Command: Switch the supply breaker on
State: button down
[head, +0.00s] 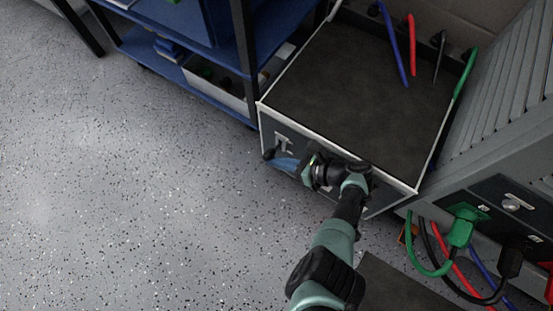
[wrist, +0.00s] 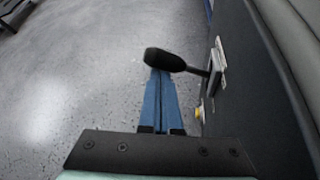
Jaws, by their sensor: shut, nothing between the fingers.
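The supply breaker's black lever handle (wrist: 165,60) sticks out from a light plate (wrist: 217,62) on the dark front panel in the wrist view. In the head view the handle (head: 268,155) shows beside its plate (head: 284,142), on the front of the dark-topped cabinet. My gripper (wrist: 160,72) has blue fingers, shut together with nothing between them. Its tips are right at the handle's near side in the wrist view, where the handle overlaps them. I cannot tell whether they touch. In the head view my gripper (head: 276,162) is just below the handle.
A yellow button (wrist: 198,113) is on the panel nearer me. A blue shelf rack (head: 190,75) stands left of the cabinet (head: 350,85). A grey ribbed unit (head: 505,110) with a green plug (head: 462,232) and hanging cables is at right. The speckled floor (head: 120,190) at left is clear.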

jog(key=p+v, duration=0.4)
jog(key=v, duration=0.8)
jog(key=shift+d+r, duration=0.25)
jog(key=shift+d, duration=0.1)
jog(key=shift+s, duration=0.2)
